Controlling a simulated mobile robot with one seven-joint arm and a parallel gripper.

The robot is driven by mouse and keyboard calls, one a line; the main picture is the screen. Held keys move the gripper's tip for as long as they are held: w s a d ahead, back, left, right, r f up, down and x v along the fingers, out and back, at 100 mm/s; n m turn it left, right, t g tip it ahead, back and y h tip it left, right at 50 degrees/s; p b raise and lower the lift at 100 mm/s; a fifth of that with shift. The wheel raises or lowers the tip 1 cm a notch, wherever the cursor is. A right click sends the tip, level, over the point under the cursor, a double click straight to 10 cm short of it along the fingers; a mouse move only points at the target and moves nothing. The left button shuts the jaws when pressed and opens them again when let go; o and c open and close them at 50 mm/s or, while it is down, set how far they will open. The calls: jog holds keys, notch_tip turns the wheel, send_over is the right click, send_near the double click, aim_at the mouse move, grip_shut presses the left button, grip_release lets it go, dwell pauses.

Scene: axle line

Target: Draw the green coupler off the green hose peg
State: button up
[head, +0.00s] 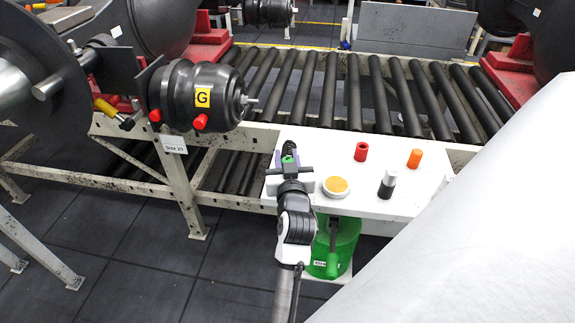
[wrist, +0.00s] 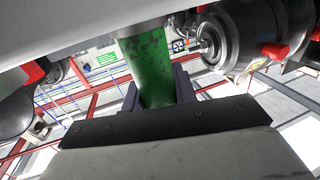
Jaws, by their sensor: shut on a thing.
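My gripper (head: 288,158) is at the left end of the white shelf, seen from behind. It is shut on the green coupler (head: 289,148), of which only small green bits show past my gripper in the head view. In the wrist view the coupler (wrist: 150,65) is a speckled green cylinder between the two dark fingers of my gripper (wrist: 158,88). The hose peg cannot be made out; my gripper and the coupler hide that spot. I cannot tell whether the coupler is still around the peg.

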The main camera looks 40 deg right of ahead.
jog(key=c, duration=0.4)
notch_tip(320, 180, up, 20)
dwell(0.5)
dwell(0.8)
